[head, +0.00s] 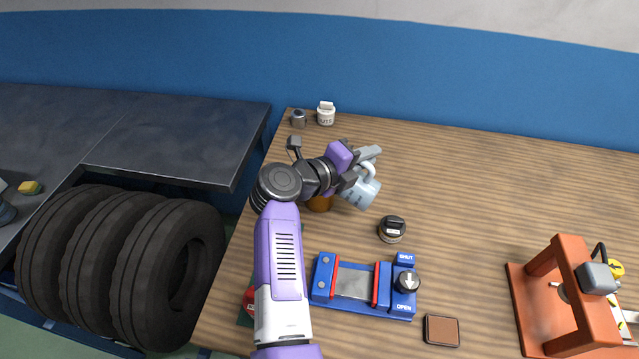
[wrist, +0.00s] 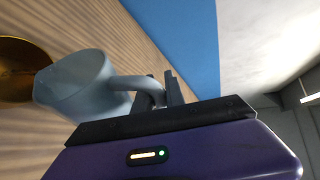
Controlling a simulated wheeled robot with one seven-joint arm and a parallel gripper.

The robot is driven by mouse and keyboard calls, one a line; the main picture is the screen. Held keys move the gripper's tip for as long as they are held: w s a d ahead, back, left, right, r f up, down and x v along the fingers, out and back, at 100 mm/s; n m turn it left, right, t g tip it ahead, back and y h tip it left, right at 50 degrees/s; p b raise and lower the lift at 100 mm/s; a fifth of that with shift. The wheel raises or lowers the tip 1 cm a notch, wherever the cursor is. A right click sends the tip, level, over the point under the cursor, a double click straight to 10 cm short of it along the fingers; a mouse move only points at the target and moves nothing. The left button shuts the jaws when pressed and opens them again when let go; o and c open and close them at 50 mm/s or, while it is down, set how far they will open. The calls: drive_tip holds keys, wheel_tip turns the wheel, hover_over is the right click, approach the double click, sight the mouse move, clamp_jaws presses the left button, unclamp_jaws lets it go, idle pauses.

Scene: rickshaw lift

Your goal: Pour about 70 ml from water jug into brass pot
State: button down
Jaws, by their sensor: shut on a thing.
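The pale blue water jug (head: 361,191) is held by its handle in my gripper (head: 358,166), above the wooden table and tilted. In the wrist view the jug (wrist: 82,88) lies tipped over to the left, and my gripper (wrist: 160,88) is shut on its handle. The brass pot (wrist: 22,70) shows at the left edge of the wrist view, just past the jug's mouth. In the head view the pot (head: 320,203) is mostly hidden behind my arm and the jug. I cannot see any water or whether it flows.
A dark-lidded jar (head: 392,229) stands right of the jug. A blue clamp fixture (head: 350,285), a brown square (head: 441,330) and an orange press (head: 570,300) are nearer the front. Two small containers (head: 326,114) (head: 298,119) stand at the back edge. The table's back right is clear.

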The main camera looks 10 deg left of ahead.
drive_tip(key=shift+a+r, duration=0.1)
drive_tip(key=shift+d, duration=0.2)
drive_tip(key=d+f+m+p, duration=0.1)
drive_tip(key=s+d+m+y+p, duration=0.1)
drive_tip(key=p, duration=0.1)
drive_tip(key=d+f+m+y+p, duration=0.1)
drive_tip(key=p, duration=0.1)
drive_tip(key=shift+s+d+f, duration=0.15)
drive_tip(key=shift+s+f, duration=0.1)
drive_tip(key=shift+f, duration=0.1)
drive_tip(key=shift+d+f+m+y+p, duration=0.1)
drive_tip(key=shift+f+m+y+p, duration=0.1)
drive_tip(key=shift+m+y+p, duration=0.35)
drive_tip(key=shift+d+f, duration=0.1)
drive_tip(key=shift+f, duration=0.4)
drive_tip(key=shift+s+d+f+m+t+y, duration=0.2)
drive_tip(key=shift+d+f+m+t+y, duration=0.1)
drive_tip(key=shift+d+f+m, duration=0.25)
drive_tip(key=shift+a+f, duration=0.1)
drive_tip(key=shift+a, duration=0.05)
